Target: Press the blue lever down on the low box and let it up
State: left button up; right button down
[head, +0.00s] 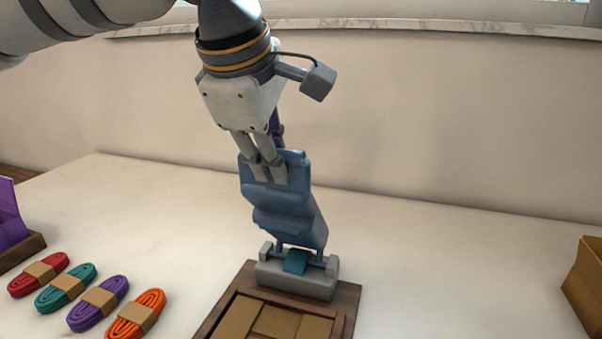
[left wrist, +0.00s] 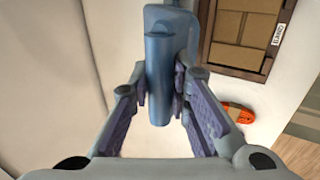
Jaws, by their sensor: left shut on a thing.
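The blue lever (head: 283,205) stands raised and slightly tilted on a grey mount (head: 297,280). The mount sits at the back edge of the low box (head: 350,304), which has a dark wooden frame. My left gripper (head: 267,172) is shut on the upper part of the lever from above. In the left wrist view the blue lever (left wrist: 158,75) lies between the two finger pads, and the low box (left wrist: 258,72) is at the upper right. The lever's far side is hidden. My right gripper is in neither view.
Several banded cord bundles lie left of the box, the nearest an orange one (head: 136,315). A purple thing (head: 10,215) in a dark holder is at the left edge, a cardboard box (head: 585,285) at the right edge. The table right of the low box is clear.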

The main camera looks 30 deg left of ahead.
pick_arm(q)
jog(key=shift+s+d, duration=0.1)
jog(key=shift+s, duration=0.15)
jog(key=s+f, duration=0.2)
jog(key=s, duration=0.1)
jog(key=s+d+f, duration=0.1)
jog(key=s, duration=0.1)
jog(key=shift+d, duration=0.1)
dwell(0.3)
